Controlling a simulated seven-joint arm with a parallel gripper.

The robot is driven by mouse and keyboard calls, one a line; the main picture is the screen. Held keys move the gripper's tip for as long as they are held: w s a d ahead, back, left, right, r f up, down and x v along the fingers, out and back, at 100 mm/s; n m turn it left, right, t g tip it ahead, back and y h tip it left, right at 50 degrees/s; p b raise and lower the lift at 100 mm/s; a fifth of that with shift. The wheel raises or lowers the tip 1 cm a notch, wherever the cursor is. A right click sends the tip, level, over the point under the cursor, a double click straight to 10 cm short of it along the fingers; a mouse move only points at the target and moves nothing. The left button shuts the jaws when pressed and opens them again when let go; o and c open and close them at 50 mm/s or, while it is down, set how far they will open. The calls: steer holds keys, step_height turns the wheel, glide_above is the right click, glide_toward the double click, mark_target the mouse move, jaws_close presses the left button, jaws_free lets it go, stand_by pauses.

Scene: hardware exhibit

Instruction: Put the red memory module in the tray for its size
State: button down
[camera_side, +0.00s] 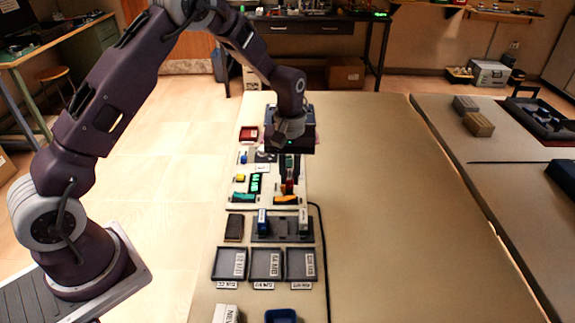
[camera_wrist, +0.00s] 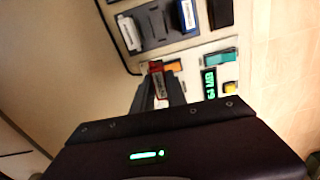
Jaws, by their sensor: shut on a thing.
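My gripper (camera_side: 290,182) is shut on the red memory module (camera_side: 289,187) and holds it upright over the white board, beside a small green-lit display (camera_side: 255,183) that seems to read 64 MB. The module's red end (camera_wrist: 155,66) shows between the fingers in the wrist view; its lower end is hard to make out. Three grey trays stand in a row nearer the camera: left (camera_side: 218,276), middle (camera_side: 254,276) and right (camera_side: 290,276). They look empty. Their labels seem to read 32, 64 and 128 MB, but are small.
A dark rack (camera_side: 282,238) with a blue module (camera_side: 262,220) and a white module (camera_side: 303,219) stands between gripper and trays. A black block (camera_side: 234,228) is left of it. Orange (camera_side: 286,199) and teal (camera_side: 243,198) pieces lie near the gripper. The table (camera_side: 400,230) is clear to the right.

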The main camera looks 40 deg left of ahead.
steer(key=s+d+m, duration=0.1)
steer(key=s+d, duration=0.3)
steer(key=s, duration=0.4)
steer(key=s+d+m, duration=0.1)
steer(key=s+d, duration=0.4)
steer(key=s, duration=0.3)
steer(key=shift+s+a+f, duration=0.1)
steer(key=shift+a+f, duration=0.05)
steer(key=shift+f, duration=1.25)
steer(key=shift+s+a+f, duration=0.1)
steer(key=shift+f, duration=1.3)
steer(key=shift+f, duration=0.65)
steer(key=c, duration=1.3)
jaws_free()
steer(key=shift+o, duration=0.2)
steer(key=o, duration=0.4)
steer(key=shift+r, duration=0.1)
